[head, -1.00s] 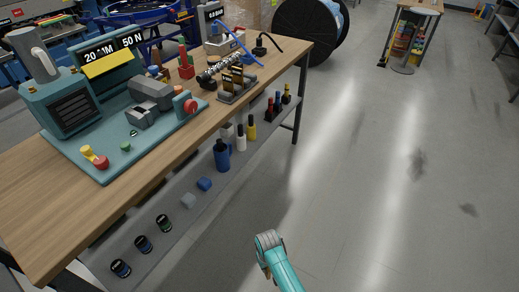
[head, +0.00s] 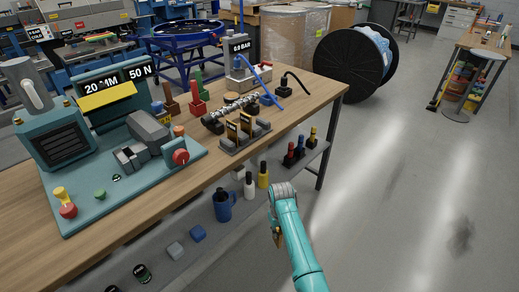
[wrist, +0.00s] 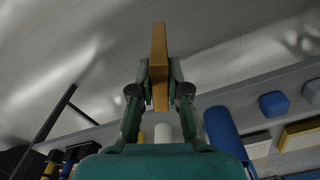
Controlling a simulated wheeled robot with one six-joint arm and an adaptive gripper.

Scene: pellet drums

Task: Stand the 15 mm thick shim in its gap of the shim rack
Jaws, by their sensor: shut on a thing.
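My gripper (wrist: 159,92) is shut on a flat, brass-coloured shim (wrist: 159,50), which sticks out beyond the fingertips in the wrist view. In the head view my gripper (head: 276,238) hangs beyond the front edge of the bench, over the floor; the shim is too small there to make out clearly. The grey shim rack (head: 231,148) stands on the bench near its front edge, up and left of my gripper. It carries upright brass-and-dark pieces with gaps between them. The gap widths cannot be read. The shim is apart from the rack.
A teal test machine (head: 130,185) fills the bench's left part. A ribbed shaft (head: 232,108) lies behind the rack. A cable drum (head: 350,65) stands beyond the bench.

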